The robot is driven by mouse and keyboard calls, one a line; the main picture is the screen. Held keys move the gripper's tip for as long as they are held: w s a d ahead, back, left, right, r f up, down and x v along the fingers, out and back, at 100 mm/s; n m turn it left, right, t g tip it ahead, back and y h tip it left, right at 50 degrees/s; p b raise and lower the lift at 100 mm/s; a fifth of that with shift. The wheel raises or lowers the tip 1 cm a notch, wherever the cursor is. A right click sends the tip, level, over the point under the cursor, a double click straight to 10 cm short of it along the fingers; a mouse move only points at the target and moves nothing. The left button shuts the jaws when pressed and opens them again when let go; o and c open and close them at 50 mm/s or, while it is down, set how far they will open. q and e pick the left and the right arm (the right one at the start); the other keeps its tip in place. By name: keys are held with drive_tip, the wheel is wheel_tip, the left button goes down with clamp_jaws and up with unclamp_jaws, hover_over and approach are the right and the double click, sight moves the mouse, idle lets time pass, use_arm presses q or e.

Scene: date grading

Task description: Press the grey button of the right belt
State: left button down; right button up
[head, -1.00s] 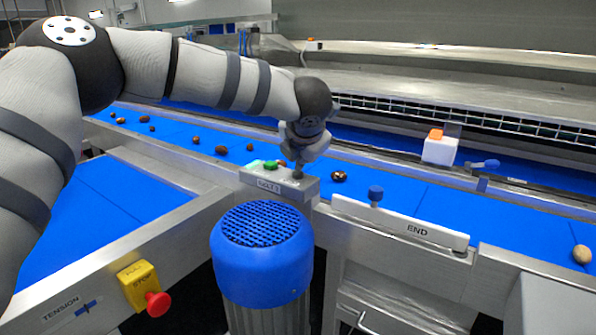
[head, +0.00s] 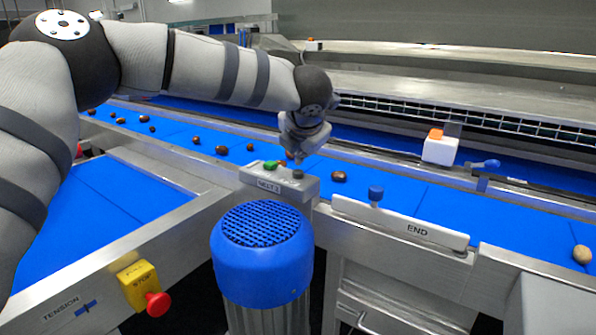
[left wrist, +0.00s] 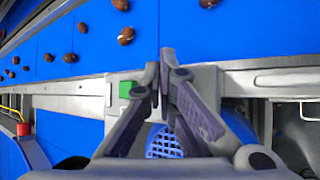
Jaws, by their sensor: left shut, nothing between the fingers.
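The belt's control box (head: 281,187) is grey with a label that seems to read BELT 2. On its top are a green button (head: 271,165), a partly hidden orange-red button (head: 283,163) and a dark grey button (head: 297,174). My left gripper (head: 296,160) is shut and empty, pointing down just above and behind the grey button, with a small apparent gap. In the left wrist view the shut fingertips (left wrist: 159,66) lie over the box, right of the green button (left wrist: 126,89); the grey button is hidden there. My right gripper is out of view.
Dates (head: 339,176) lie scattered on the blue belt (head: 400,193) behind the box. A blue motor (head: 262,255) stands in front. A yellow stop box (head: 139,285) with a red knob is at lower left.

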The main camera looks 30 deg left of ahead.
sight(302, 171)
use_arm(q)
drive_tip(key=shift+r, duration=2.5)
